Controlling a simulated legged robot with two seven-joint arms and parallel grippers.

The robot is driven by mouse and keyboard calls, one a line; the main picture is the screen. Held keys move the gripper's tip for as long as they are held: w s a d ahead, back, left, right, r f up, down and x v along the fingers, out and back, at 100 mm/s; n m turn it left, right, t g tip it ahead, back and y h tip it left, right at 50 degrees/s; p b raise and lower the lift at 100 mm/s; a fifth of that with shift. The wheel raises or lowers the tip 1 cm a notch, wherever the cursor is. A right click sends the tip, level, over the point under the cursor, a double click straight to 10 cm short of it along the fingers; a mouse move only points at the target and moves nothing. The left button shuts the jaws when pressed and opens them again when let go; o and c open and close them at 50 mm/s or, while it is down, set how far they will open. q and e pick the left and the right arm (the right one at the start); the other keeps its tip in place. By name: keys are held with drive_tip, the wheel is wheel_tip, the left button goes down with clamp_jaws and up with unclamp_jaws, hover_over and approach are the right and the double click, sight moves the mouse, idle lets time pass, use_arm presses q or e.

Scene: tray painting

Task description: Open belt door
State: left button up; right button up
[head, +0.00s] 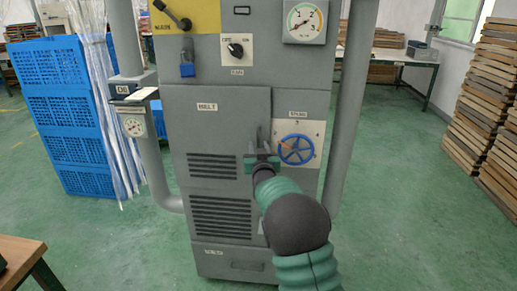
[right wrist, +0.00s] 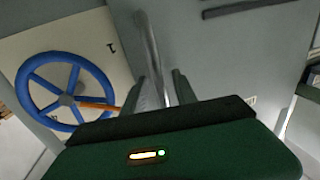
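The belt door (head: 215,130) is a grey panel marked BELT on the front of a grey machine, and it looks closed. Its upright handle (head: 265,133) is at the door's right edge, partly hidden by my gripper. My right gripper (head: 262,152) is at the handle's lower part. In the right wrist view, the grey handle bar (right wrist: 149,45) runs down between the two fingers of the gripper (right wrist: 160,92). The fingers stand apart, with a gap seeming to show beside the bar.
A blue handwheel (head: 296,149) on a pale plate is just right of the handle; it also shows in the wrist view (right wrist: 68,90). Grey pipes (head: 350,100) flank the machine. Blue crates (head: 70,115) stand left. A wooden table corner (head: 25,258) is at lower left.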

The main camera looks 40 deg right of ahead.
clamp_jaws()
idle(1.4)
